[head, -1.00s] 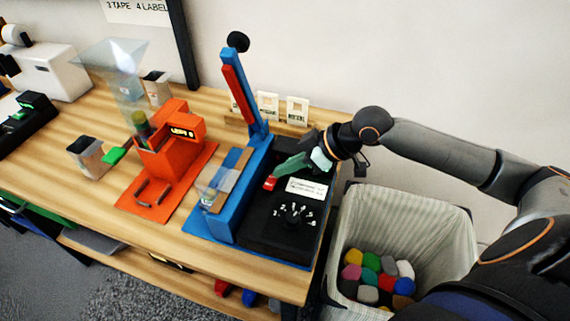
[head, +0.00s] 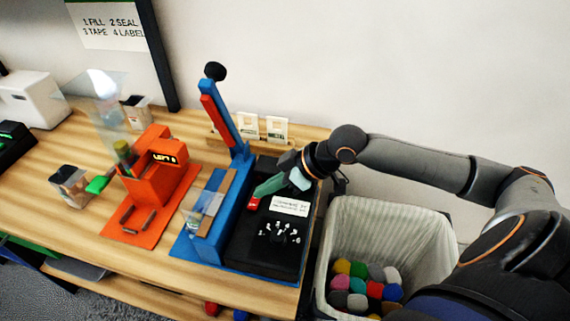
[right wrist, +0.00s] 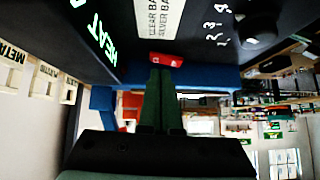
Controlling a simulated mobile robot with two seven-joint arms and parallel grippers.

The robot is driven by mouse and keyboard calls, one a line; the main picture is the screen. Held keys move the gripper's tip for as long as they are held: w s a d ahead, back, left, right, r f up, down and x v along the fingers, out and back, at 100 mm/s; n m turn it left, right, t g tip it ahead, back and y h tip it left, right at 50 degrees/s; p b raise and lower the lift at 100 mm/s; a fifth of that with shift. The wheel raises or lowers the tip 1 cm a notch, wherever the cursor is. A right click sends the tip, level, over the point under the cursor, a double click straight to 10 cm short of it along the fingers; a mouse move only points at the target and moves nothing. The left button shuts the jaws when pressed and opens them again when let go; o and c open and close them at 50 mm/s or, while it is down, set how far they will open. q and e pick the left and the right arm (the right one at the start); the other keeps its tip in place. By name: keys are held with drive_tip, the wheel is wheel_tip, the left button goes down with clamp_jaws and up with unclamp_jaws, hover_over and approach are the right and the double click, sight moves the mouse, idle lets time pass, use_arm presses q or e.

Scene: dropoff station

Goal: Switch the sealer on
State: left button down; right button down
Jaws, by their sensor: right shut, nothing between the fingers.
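The sealer has a blue frame (head: 228,210) with a raised blue and red lever arm (head: 222,120) and a black control box (head: 265,262). A small red switch (head: 253,203) is on the box top, beside a white label (head: 290,206). The switch also shows in the right wrist view (right wrist: 166,60), straight ahead of the fingertips. My right gripper (head: 260,192) is shut and empty, its green fingers pointing at the switch. They look very close to it or touching; I cannot tell which. Green "HEAT" lettering (right wrist: 95,35) shows on the box. The switch position is unclear.
A bin of coloured pieces (head: 385,225) stands right of the table. An orange dispenser (head: 155,175) is left of the sealer. White label cards (head: 262,128) stand behind it. Wooden table (head: 130,255) is bare at the front.

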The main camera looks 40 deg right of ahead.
sight(269, 201)
drive_tip(key=r+p, duration=0.3)
drive_tip(key=shift+w+d+r+p, duration=0.15)
drive_tip(key=shift+w+r+p, duration=0.05)
drive_tip(key=shift+r+p, duration=0.15)
drive_tip(key=shift+d+r, duration=0.15)
drive_tip(key=shift+d, duration=0.1)
drive_tip(key=v, duration=0.9)
drive_tip(key=shift+d, duration=0.4)
